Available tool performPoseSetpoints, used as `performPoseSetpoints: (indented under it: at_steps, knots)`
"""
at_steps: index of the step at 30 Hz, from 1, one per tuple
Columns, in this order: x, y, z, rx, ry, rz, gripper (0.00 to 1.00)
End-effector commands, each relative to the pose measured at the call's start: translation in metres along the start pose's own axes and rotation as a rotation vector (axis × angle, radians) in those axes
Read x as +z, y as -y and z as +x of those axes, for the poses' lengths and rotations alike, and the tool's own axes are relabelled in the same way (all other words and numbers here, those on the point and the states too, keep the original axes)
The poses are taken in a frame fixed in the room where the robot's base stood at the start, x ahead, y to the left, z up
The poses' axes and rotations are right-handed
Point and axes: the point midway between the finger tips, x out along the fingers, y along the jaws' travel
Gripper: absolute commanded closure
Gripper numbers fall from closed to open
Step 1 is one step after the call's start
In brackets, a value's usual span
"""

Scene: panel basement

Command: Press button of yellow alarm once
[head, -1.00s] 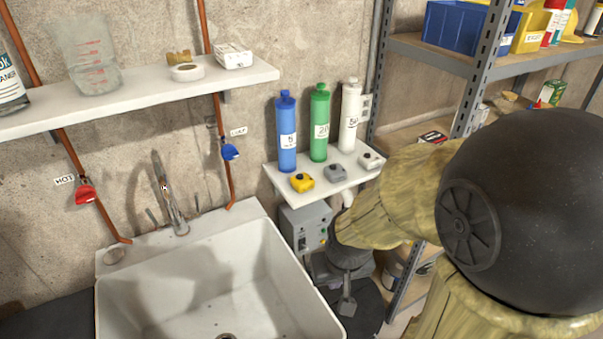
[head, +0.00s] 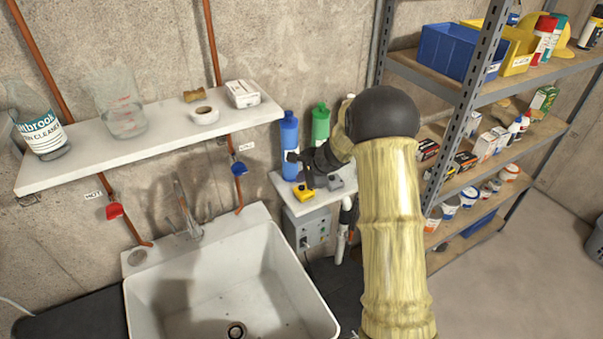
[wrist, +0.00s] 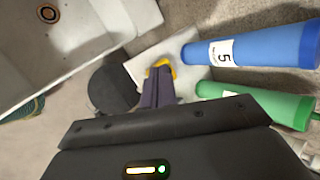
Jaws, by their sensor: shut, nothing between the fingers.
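The yellow alarm (head: 304,195) sits on the small white shelf (head: 288,198) above the grey box. In the wrist view the yellow alarm (wrist: 167,63) shows just past my fingertips, partly covered by them. My gripper (head: 309,183) is shut and empty, its fingers pointing down at the yellow alarm from above. The shut fingers also show in the wrist view (wrist: 159,72). I cannot tell whether the tips touch the alarm. Its button is hidden or too small to make out.
A grey alarm (head: 336,183) sits right of the yellow one. Blue (head: 289,140) and green (head: 320,125) bottles stand close behind; a white one is mostly hidden by my arm. A grey box (head: 310,230) hangs below. The sink (head: 235,255) is left, a metal rack (head: 470,110) right.

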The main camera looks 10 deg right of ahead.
Motion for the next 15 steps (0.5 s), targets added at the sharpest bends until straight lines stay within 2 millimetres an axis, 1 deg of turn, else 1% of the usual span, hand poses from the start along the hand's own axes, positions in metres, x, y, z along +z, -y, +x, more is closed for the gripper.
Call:
performPoseSetpoints:
  at_steps: [1, 3, 6, 9, 15]
  knots:
    - [-0.006, 0.022, 0.0, -0.034, 0.008, 0.091, 1.0]
    - [-0.016, 0.042, 0.009, -0.083, 0.021, 0.207, 1.0]
    - [-0.026, 0.059, 0.018, -0.133, 0.036, 0.32, 1.0]
    - [-0.032, 0.066, 0.022, -0.156, 0.044, 0.372, 1.0]
    - [-0.032, 0.066, 0.024, -0.16, 0.045, 0.377, 1.0]
